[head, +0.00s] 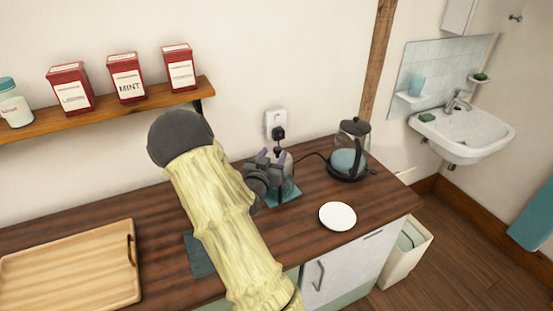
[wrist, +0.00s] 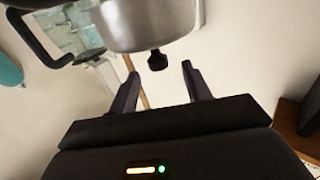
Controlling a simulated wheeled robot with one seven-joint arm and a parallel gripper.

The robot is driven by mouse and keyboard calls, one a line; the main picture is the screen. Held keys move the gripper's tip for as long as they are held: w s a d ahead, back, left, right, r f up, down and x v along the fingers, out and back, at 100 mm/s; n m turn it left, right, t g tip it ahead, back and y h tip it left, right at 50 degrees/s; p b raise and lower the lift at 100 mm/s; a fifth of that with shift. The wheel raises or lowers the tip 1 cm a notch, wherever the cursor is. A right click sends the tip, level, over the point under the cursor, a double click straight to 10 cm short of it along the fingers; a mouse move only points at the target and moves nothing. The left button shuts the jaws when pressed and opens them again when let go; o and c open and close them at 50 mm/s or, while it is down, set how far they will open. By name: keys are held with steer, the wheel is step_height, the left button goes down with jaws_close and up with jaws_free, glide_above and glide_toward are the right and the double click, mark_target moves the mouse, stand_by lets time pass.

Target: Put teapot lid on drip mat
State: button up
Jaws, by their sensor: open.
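In the wrist view, a silver metal pot (wrist: 145,22) with a black lid knob (wrist: 157,61) shows upside down; the lid's edge cannot be told from the pot. My gripper (wrist: 158,75) is open and empty, its two fingers on either side of the knob in the picture, with no contact visible. In the head view my gripper (head: 268,160) is in front of the pot (head: 285,167) and hides much of it. The pot stands on a teal mat (head: 294,194).
A white round dish (head: 337,216) lies near the counter's front edge. A glass kettle (head: 349,153) stands behind right, and a wooden tray (head: 75,265) lies at left. A shelf (head: 115,115) with tins hangs above. Bare counter (head: 310,240) shows around the dish.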

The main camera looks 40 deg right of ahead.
mark_target(277, 151)
steer(key=p+x, duration=0.1)
steer(key=x, duration=0.3)
steer(key=shift+s, duration=0.15)
steer(key=shift+d+f, duration=0.15)
jaws_close()
stand_by(0.3)
step_height(277, 151, up, 10)
steer(key=shift+r+b, duration=0.1)
steer(key=shift+b, duration=0.4)
steer(key=shift+w, duration=0.3)
stand_by(0.5)
